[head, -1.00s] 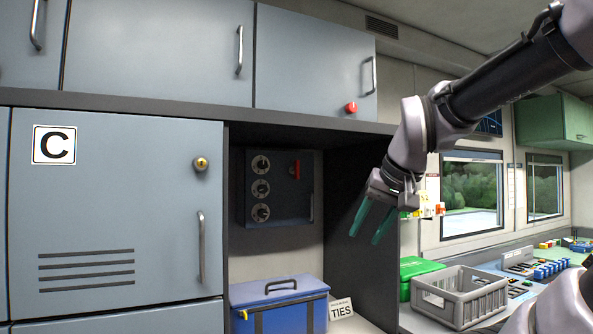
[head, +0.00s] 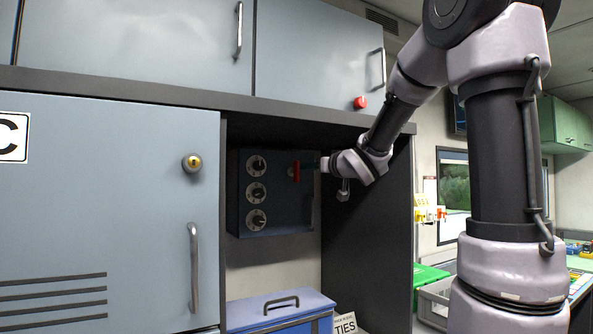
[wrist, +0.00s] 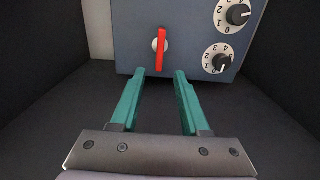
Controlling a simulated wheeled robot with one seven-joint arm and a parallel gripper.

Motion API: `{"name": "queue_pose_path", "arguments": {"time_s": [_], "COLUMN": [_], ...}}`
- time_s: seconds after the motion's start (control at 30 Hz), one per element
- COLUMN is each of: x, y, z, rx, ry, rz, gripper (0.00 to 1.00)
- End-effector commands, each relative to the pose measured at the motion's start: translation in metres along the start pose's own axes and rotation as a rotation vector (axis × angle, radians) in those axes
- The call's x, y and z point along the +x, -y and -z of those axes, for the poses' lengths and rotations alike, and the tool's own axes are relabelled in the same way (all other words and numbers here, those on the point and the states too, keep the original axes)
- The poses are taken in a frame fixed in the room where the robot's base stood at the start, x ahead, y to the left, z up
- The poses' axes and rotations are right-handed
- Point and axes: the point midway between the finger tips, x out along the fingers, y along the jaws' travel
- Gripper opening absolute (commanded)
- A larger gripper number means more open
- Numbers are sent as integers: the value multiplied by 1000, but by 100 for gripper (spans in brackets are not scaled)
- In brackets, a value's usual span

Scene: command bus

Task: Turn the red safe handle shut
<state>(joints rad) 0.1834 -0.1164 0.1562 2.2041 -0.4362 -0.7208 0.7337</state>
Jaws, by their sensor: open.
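The dark blue-grey safe (head: 283,215) hangs in the alcove, with several white numbered dials on its left side in the head view. Its red handle (head: 297,171) is at the upper right of the face and stands vertical. In the wrist view the red handle (wrist: 161,49) sits on a round silver hub, just beyond my fingertips. My gripper (wrist: 159,73) is open and empty, its two teal fingers pointing at the safe, with the handle in line with the gap between them. A small clear gap seems to remain between the fingertips and the handle.
A blue box (head: 280,305) with a handle stands below the safe. A red knob (head: 360,103) is on the cabinet above. Free space lies between box and safe.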

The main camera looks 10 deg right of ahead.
Motion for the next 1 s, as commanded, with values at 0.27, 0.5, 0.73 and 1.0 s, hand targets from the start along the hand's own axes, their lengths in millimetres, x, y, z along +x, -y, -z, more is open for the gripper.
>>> {"name": "queue_pose_path", "arguments": {"time_s": [0.27, 0.5, 0.73, 1.0], "x": [49, 87, 100, 100], "y": [-1, -1, -1, -1], "z": [-1, -1, 0, 0], "rx": [3, 2, 0, 0], "ry": [2, 2, 1, 1], "rz": [-1, -3, -3, -3], "gripper": [46, 46, 46, 30]}}
